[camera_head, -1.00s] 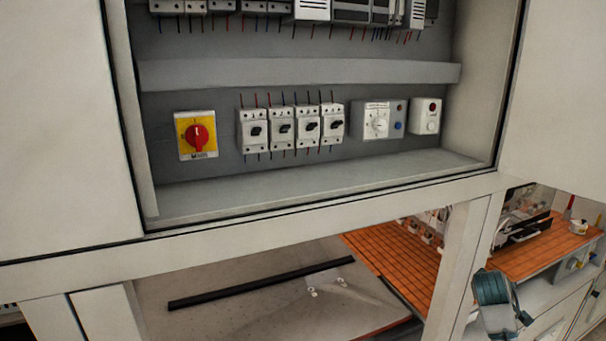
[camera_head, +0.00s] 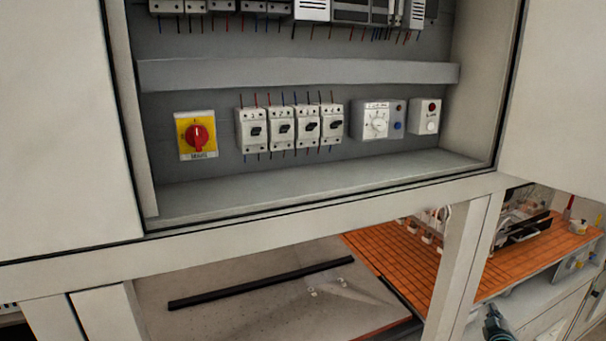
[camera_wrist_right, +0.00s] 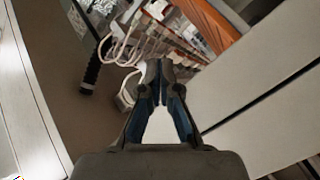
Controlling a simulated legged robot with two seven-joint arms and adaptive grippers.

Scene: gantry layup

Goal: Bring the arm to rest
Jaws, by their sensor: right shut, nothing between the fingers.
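My right gripper (camera_head: 497,326) shows at the bottom right of the head view, low in front of the bench drawers and cut off by the picture's lower edge. In the right wrist view my right gripper (camera_wrist_right: 162,72) points away from the camera with its fingertips together and nothing between them. It appears apart from the things around it. My left gripper is in neither view.
An open electrical cabinet (camera_head: 300,206) fills the upper head view, with a red and yellow rotary switch (camera_head: 197,136) and several breakers (camera_head: 280,128). Its frame post (camera_head: 462,262) stands left of my right gripper. An orange-topped bench (camera_head: 520,262) stands behind.

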